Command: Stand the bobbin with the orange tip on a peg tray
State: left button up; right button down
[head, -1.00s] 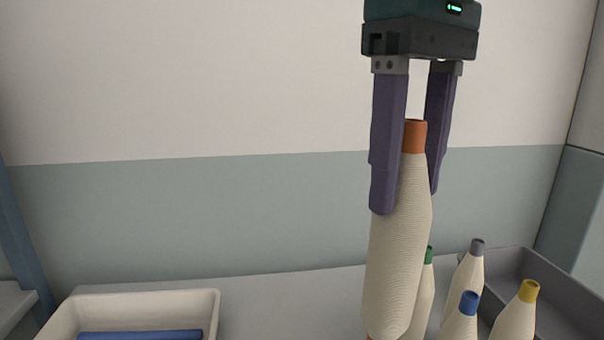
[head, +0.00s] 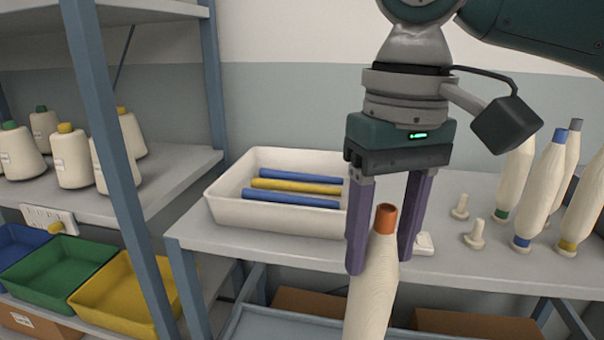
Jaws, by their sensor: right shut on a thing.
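My right gripper (head: 381,262) is shut on the cream bobbin with the orange tip (head: 369,305). The bobbin is nearly upright between the fingers, its orange tip up. Its lower end is cut off by the bottom edge of the head view. It is in front of the grey worktop (head: 500,268). Two bare pale pegs, a far one (head: 460,208) and a near one (head: 475,236), stand to the right of the gripper. I cannot make out a separate peg tray under them. My left gripper is not in view.
Several bobbins, one with a blue tip (head: 541,190), stand at the right. A white bin (head: 280,219) holding blue and yellow rods sits behind the gripper to the left. A shelf post (head: 112,150), cones of yarn (head: 72,160) and coloured bins (head: 60,262) are at far left.

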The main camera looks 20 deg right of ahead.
jog(key=d+f+b, duration=0.2)
jog(key=f+b, duration=0.5)
jog(key=f, duration=0.6)
jog(key=s+d+f+b, duration=0.1)
jog(key=f+b, duration=0.6)
jog(key=f, duration=0.7)
jog(key=shift+s+d+f+n+b, duration=0.15)
jog(key=shift+s+d+n+b, duration=0.2)
jog(key=shift+d, duration=0.2)
jog(key=shift+w, duration=0.1)
jog(key=shift+a+p, duration=0.1)
jog(key=shift+p, duration=0.55)
jog(key=shift+f, duration=0.2)
jog(key=shift+f+b, duration=0.45)
jog(key=shift+f, duration=0.05)
jog(key=shift+f+b, duration=1.2)
jog(key=shift+f, duration=0.8)
jog(key=shift+c, duration=0.8)
grip_release()
